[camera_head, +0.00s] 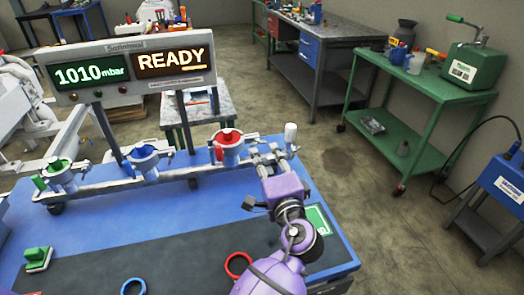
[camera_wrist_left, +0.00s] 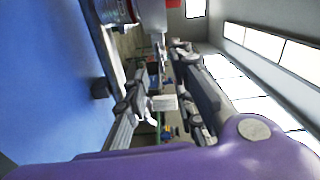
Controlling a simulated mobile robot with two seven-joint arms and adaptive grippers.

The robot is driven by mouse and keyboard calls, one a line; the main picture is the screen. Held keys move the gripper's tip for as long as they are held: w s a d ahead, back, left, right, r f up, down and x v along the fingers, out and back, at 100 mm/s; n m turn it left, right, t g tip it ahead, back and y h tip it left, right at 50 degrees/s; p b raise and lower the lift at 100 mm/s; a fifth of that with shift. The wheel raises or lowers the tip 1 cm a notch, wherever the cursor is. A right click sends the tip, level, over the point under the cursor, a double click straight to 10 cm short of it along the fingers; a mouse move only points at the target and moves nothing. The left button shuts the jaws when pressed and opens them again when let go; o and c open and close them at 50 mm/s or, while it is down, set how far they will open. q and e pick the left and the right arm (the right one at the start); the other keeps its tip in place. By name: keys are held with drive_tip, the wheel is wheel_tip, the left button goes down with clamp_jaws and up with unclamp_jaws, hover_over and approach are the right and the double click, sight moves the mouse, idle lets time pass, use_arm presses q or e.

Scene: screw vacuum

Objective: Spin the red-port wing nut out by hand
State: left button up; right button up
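The red port (camera_head: 229,147) is the right-hand one of three grey ports on the rail, with red inside its mouth. A red-lined part also shows at the top of the left wrist view (camera_wrist_left: 133,10). I cannot make out the wing nut clearly near the port and my fingers.
The blue (camera_head: 146,158) and green (camera_head: 62,175) ports stand left along the rail. A white cylinder (camera_head: 291,134) stands right of my gripper. The display (camera_head: 135,68) reads 1010 mbar, READY.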

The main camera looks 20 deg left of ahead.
use_arm(q)
drive_tip(key=v, duration=0.7)
